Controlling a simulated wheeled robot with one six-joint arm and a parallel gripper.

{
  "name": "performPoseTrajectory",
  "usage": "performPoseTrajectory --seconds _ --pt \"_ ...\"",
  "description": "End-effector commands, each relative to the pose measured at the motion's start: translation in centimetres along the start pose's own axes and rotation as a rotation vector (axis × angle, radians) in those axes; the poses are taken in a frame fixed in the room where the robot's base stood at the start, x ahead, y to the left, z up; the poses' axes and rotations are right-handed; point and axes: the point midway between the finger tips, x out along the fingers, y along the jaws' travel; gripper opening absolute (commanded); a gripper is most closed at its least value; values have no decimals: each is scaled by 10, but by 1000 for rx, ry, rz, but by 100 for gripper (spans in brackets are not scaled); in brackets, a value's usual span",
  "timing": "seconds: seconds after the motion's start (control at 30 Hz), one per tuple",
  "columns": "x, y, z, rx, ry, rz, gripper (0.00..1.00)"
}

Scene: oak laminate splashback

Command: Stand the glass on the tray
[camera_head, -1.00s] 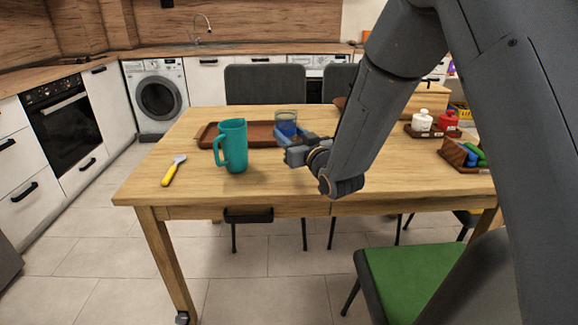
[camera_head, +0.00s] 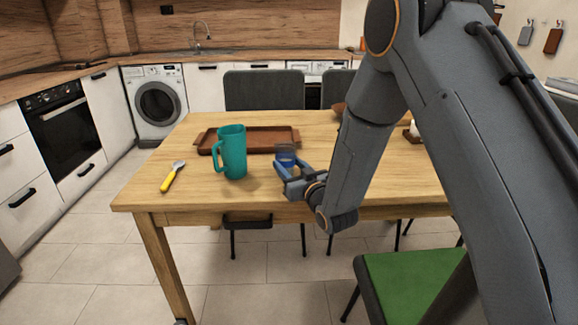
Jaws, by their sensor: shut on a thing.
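The glass (camera_head: 286,150) is clear and looks blue in its lower part, in the middle of the head view. My gripper (camera_head: 287,164) has blue fingers and is shut on the glass, which looks upright. The fingers partly hide its lower part, so I cannot tell whether its base touches the table. The brown wooden tray (camera_head: 262,149) lies flat on the table behind the teal jug. The glass shows just in front of the tray's right end.
A teal jug (camera_head: 233,152) stands in front of the tray, left of my gripper. A yellow-handled utensil (camera_head: 172,176) lies at the table's left. The table (camera_head: 215,191) is bare along its front edge. A green-seated chair (camera_head: 405,275) stands at front right.

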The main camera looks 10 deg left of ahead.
Motion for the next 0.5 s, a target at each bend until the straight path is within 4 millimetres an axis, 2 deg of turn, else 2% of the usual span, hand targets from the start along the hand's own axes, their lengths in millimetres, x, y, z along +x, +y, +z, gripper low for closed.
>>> performPoseTrajectory --seconds 0.07,0.1,0.2,0.5 --pt "0 0 3 0 0 0 14" --pt "0 0 4 0 -1 0 46" --pt "0 0 3 0 0 0 63" --pt "0 0 3 0 0 0 63"
